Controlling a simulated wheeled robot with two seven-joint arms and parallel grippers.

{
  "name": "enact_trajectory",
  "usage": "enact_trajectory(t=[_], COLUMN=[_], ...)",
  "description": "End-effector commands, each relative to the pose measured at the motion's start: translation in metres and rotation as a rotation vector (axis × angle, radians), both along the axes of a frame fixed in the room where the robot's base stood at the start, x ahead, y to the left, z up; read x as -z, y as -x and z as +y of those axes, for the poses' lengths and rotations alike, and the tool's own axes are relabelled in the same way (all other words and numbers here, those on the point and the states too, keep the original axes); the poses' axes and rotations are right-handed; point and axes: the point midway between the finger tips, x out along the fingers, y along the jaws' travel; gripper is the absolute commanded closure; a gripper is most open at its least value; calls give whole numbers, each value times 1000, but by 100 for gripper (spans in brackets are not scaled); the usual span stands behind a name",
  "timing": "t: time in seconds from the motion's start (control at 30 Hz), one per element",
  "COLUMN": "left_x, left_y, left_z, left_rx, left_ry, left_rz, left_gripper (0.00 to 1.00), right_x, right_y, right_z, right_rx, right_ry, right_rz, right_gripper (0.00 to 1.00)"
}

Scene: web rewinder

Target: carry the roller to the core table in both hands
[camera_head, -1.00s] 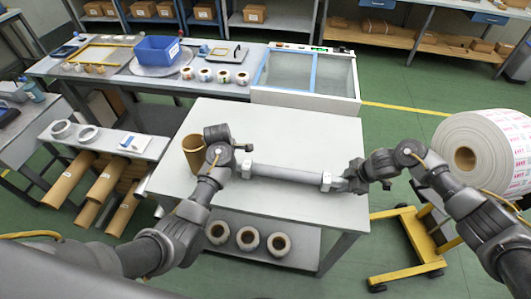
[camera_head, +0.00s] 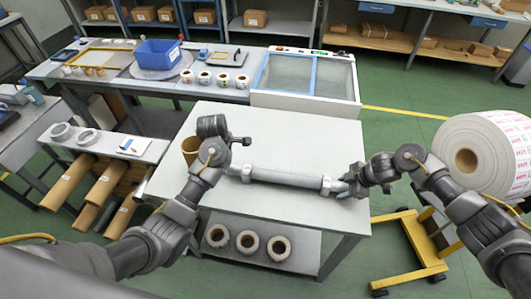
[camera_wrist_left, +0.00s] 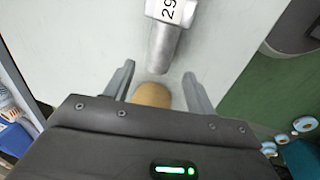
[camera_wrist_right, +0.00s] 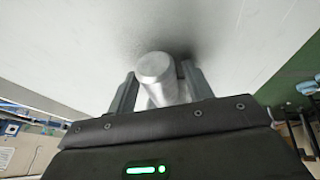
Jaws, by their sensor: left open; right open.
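The grey metal roller (camera_head: 287,178) lies across the pale table (camera_head: 285,130) in the head view. In the left wrist view its near end (camera_wrist_left: 160,48) carries a label reading 29. My right gripper (camera_head: 342,187) is open at the roller's right end. In the right wrist view the roller's round end (camera_wrist_right: 158,70) lies between the spread fingers; contact cannot be told. The left fingertips are hard to make out in the head view.
A brown core (camera_head: 190,150) stands on the table's left, partly behind my left arm. Several small rolls (camera_head: 222,79) and a blue bin (camera_head: 157,52) are on the back bench. A large printed roll (camera_head: 482,155) is at right, near a yellow cart (camera_head: 412,250).

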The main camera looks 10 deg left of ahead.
Motion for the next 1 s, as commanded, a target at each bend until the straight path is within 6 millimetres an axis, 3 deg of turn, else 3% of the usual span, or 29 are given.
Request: enact_trajectory(t=[0.1, 0.3, 0.63, 0.77, 1.0], left_x=[-24, -47, -54, -54, -54], left_y=[4, 9, 11, 11, 11], left_z=[1, 0, 0, -1, -1], left_rx=[1, 0, 0, 0, 1], left_ry=[-2, 1, 0, 0, 0], left_rz=[-5, -1, 1, 1, 0], left_gripper=[44, 44, 44, 44, 44], right_x=[5, 6, 1, -17, -66], right_y=[5, 5, 6, 7, 15], right_z=[1, 1, -1, -9, -29], right_rx=[-5, -6, -6, -5, -3], right_ry=[3, 3, 2, 3, 2], right_rz=[11, 11, 10, 5, -1], right_gripper=[44, 44, 44, 44, 44])
